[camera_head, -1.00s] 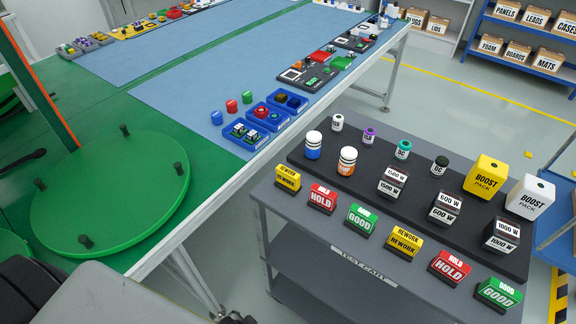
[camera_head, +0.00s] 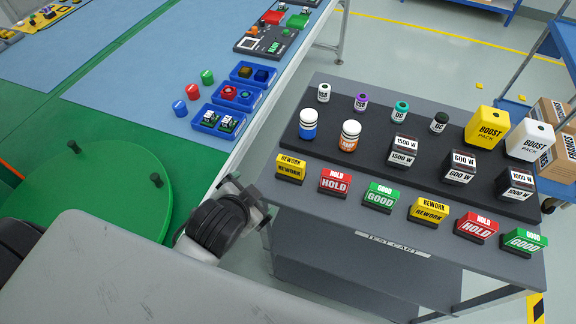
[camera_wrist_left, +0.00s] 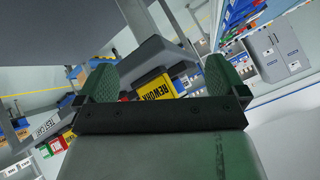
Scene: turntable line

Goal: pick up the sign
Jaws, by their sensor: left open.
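Several small signs stand along the front edge of the grey test cart: a yellow REWORK sign (camera_head: 291,169) at the left end, a red HOLD sign (camera_head: 335,182), a green GOOD sign (camera_head: 381,196), a second yellow REWORK sign (camera_head: 429,211), a second red HOLD sign (camera_head: 476,226) and a second green GOOD sign (camera_head: 524,241). My left gripper (camera_wrist_left: 162,72) is open. In the left wrist view a yellow REWORK sign (camera_wrist_left: 157,88) shows between its green fingers, farther off and untouched. The head view shows part of my arm, not the fingertips. My right gripper is not in view.
Behind the signs, a black board (camera_head: 355,158) on the test cart (camera_head: 330,215) holds bottles, labelled blocks and BOOST PACK boxes. The blue-topped table (camera_head: 150,90) with blue bins (camera_head: 219,121) is left. A green turntable (camera_head: 100,205) is lower left. A floor gap separates table and cart.

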